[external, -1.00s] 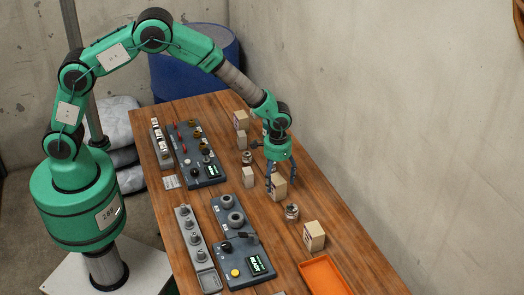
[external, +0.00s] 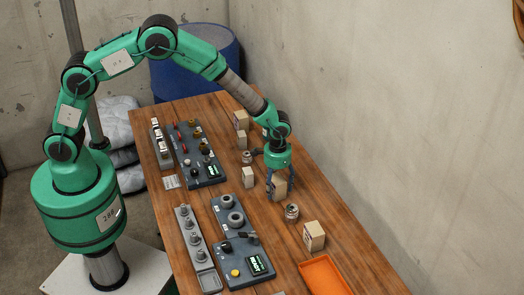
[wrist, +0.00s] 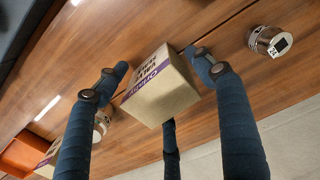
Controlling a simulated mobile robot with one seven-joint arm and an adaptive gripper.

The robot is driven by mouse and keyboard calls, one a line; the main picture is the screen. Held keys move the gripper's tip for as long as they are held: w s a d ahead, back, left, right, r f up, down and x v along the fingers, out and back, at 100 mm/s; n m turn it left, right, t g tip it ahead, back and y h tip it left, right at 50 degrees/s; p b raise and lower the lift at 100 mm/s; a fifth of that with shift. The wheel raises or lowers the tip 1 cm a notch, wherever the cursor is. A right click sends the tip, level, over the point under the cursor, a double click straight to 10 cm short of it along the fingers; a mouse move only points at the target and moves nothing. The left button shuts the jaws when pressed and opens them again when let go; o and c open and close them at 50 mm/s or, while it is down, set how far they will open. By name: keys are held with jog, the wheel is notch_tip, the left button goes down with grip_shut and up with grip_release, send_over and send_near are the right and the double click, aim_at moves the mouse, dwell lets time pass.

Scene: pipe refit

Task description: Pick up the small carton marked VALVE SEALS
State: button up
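A small tan carton (wrist: 160,92) with a white and purple label stands on the wooden table between my fingers in the wrist view. Its print is at an angle and seems to read VALVE SEALS. In the external view the same carton (external: 279,189) is partly hidden by my fingers. My gripper (external: 276,182) points down over it. In the wrist view my gripper (wrist: 160,72) is open, with dark blue fingers spread around the carton and gaps showing beside it.
Other small cartons stand near: one to the left (external: 249,178), one toward the front (external: 314,236), and more at the back (external: 241,120). Small jars stand behind (external: 247,157) and in front (external: 291,212). Grey device panels (external: 240,240) lie left; an orange tray (external: 306,267) lies in front.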

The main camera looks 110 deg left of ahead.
jog(key=c, duration=1.4)
jog(key=shift+r, duration=0.1)
jog(key=shift+r+p, duration=0.95)
jog(key=shift+r, duration=3.95)
